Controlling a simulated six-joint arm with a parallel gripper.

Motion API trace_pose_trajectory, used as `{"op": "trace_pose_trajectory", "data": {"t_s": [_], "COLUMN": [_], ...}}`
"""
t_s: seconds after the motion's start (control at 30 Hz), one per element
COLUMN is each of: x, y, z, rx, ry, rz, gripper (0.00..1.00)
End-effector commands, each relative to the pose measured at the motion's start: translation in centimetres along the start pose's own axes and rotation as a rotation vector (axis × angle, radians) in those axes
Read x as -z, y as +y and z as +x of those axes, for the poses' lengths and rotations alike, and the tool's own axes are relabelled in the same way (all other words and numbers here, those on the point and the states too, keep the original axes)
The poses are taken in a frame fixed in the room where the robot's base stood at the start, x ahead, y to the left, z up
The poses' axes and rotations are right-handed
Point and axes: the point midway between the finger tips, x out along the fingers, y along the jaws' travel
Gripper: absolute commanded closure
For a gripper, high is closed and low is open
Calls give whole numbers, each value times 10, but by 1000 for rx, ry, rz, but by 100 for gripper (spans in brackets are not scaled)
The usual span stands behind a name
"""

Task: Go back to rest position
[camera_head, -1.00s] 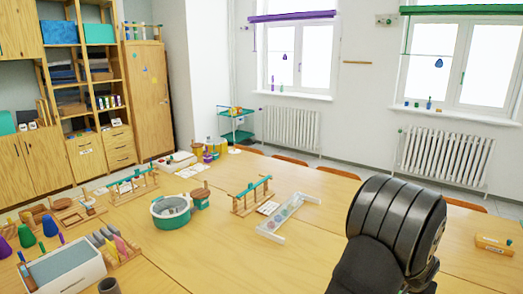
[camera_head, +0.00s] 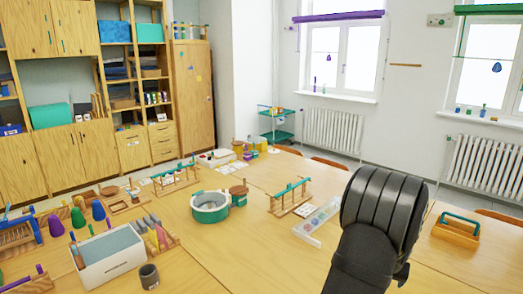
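One dark grey ribbed part of my own arm rises at the lower right of the head view, over the wooden table (camera_head: 215,262). My gripper's fingers do not show, so I cannot see whether it holds anything. The part of my arm in view stands just right of a clear tray with round cups (camera_head: 305,240) and hides part of the table behind it.
A teal-rimmed round tub (camera_head: 210,213), a wooden rack with a teal bar (camera_head: 290,197) and a white box (camera_head: 108,262) stand on the table. A grey cup (camera_head: 149,277) and a wooden carrier with a teal handle (camera_head: 457,228) stand there too. The front middle is clear.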

Motion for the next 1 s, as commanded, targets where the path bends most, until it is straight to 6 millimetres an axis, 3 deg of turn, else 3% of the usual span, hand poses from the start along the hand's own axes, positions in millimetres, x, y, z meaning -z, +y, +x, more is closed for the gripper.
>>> {"op": "trace_pose_trajectory", "data": {"t_s": [0.53, 1.0], "x": [5, -5], "y": [-111, -203], "z": [2, -2], "rx": [72, 133], "ry": [0, 0], "rz": [-162, -297], "gripper": [23, 23]}}
